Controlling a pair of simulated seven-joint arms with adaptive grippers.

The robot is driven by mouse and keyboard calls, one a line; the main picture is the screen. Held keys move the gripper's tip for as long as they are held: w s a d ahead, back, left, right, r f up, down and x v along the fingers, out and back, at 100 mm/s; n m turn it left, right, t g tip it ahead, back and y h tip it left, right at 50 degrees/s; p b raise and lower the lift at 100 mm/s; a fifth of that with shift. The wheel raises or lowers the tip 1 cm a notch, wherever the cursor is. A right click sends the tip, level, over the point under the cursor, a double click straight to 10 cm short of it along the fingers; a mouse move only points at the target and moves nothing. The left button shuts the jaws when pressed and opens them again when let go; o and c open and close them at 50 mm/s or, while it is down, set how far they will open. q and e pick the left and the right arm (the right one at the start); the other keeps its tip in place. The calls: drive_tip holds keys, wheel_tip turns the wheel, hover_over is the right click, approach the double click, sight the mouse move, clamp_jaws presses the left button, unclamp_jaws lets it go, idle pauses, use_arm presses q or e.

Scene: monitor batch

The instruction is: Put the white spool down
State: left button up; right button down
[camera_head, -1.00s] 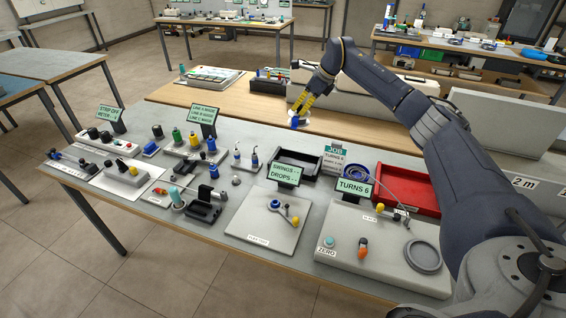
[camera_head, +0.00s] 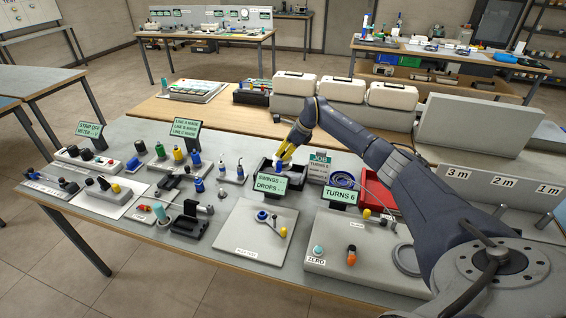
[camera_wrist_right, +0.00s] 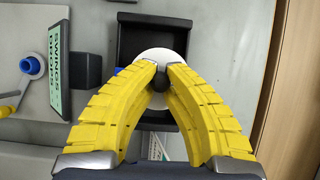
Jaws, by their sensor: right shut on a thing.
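My right gripper (camera_head: 284,157) is over the black bin (camera_head: 262,166) behind the swings-drops sign. In the right wrist view its yellow fingers (camera_wrist_right: 163,73) are shut on a dark knob at the centre of the white spool (camera_wrist_right: 162,53). The round white top of the spool lies above the black bin (camera_wrist_right: 182,24) in that view. Whether the spool touches the bin floor I cannot tell. In the head view the fingers and sign largely hide the spool. My left gripper is not in view.
The swings-drops sign (camera_head: 270,184) stands just in front of the bin. The job card (camera_head: 319,167), a blue ring-shaped spool (camera_head: 342,180) and a red bin (camera_head: 380,205) are to the right. Small fixtures crowd the left of the bench.

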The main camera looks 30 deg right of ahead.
sight(283, 162)
drive_tip(key=shift+f, duration=2.1)
drive_tip(key=shift+f, duration=0.15)
drive_tip(key=c, duration=1.5)
unclamp_jaws()
drive_tip(key=v, duration=1.2)
